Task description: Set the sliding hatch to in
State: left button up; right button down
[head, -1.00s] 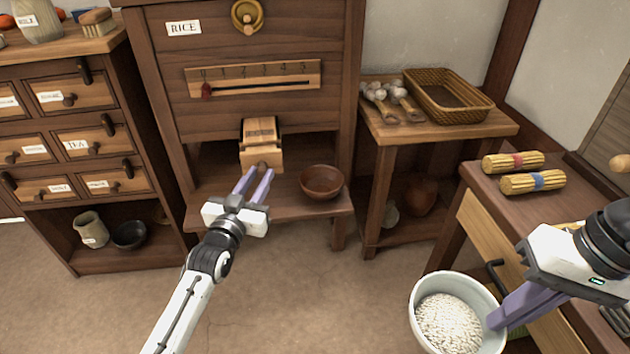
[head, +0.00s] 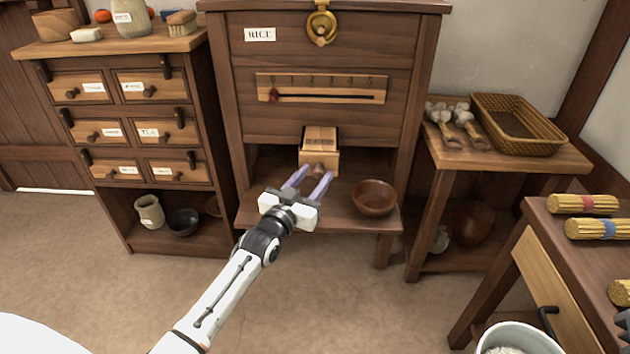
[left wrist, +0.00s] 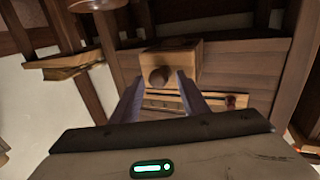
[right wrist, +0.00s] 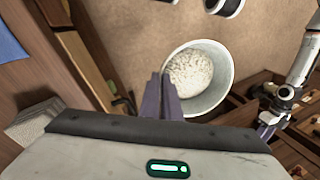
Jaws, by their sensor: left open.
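The sliding hatch (head: 319,144) is a pale wooden block with a dark round knob (head: 318,170). It stands out from the front of the dark rice cabinet, above a shelf. My left gripper (head: 313,178) is open just in front of it, with the fingers on either side of the knob. In the left wrist view, the knob (left wrist: 159,76) shows between the open fingertips (left wrist: 160,88); I cannot tell whether they touch it. My right gripper (right wrist: 166,84) is shut on the rim of a white bucket (right wrist: 222,92) of rice, partly seen in the head view (head: 517,333).
A brown bowl (head: 374,199) stands on the shelf right of the hatch. A scale (head: 322,88) above has its red pointer at 0. A drawer cabinet (head: 140,75) stands left, a side table (head: 500,155) with a basket right. Open floor lies in front.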

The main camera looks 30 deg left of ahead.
pick_arm(q)
jog(key=s+p, duration=0.3)
jog(key=s, duration=0.9)
jog(key=shift+d, duration=0.3)
